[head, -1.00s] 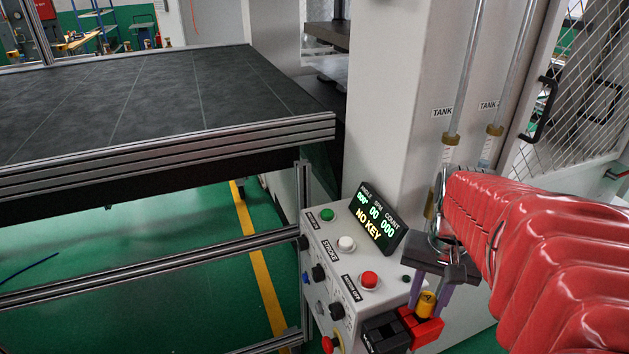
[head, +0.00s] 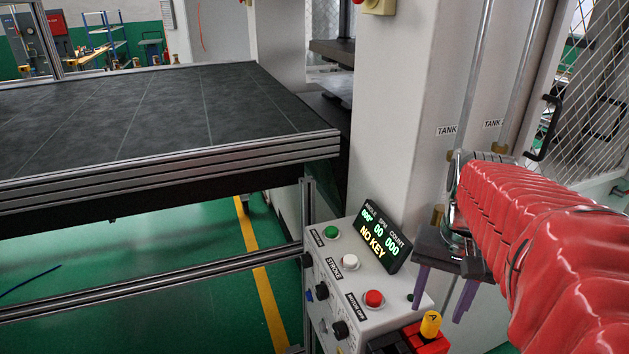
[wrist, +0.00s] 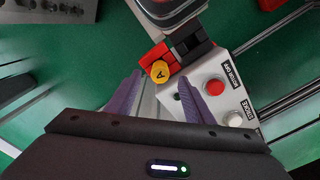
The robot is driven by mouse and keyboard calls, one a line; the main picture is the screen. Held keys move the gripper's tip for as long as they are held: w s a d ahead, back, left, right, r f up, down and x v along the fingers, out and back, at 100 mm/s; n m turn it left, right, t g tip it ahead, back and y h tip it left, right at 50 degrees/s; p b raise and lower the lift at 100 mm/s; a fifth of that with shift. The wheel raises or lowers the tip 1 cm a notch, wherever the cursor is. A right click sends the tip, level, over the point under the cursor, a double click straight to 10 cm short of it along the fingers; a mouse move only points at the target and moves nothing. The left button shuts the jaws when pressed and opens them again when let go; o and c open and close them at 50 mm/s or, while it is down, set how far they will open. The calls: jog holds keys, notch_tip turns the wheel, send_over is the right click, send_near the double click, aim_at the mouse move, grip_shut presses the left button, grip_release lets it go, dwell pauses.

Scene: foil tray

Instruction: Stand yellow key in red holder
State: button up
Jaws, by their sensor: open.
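The yellow key (head: 430,323), marked A, stands upright in the red holder (head: 432,341) at the bottom of the head view, beside the control panel. In the wrist view the yellow key (wrist: 159,71) lies at the red holder (wrist: 150,56). My gripper (head: 440,306) is open and empty, its purple fingers spread above the key and apart from it. In the wrist view the fingertips of my gripper (wrist: 159,79) appear on either side of the key. The holder's lower part is cut off in the head view.
A black holder (head: 388,343) sits just left of the red one. The control panel (head: 345,270) has green, white and red buttons, and its display (head: 382,238) reads NO KEY. A pale machine column (head: 395,120) rises behind. A dark table (head: 150,110) is at left.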

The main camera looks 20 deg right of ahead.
notch_tip(320, 180, up, 9)
jog(key=shift+f, duration=0.2)
dwell(0.7)
jog(key=w+a+f+n+t+h, duration=0.1)
jog(key=w+a+f+n+t, duration=0.25)
jog(key=a+f, duration=0.2)
jog(key=s+a+f+n+t+y, duration=0.1)
jog(key=a+n, duration=0.4)
jog(key=a, duration=0.8)
jog(key=shift+s+a+f+t, duration=0.2)
jog(key=shift+f+t, duration=0.35)
dwell(1.3)
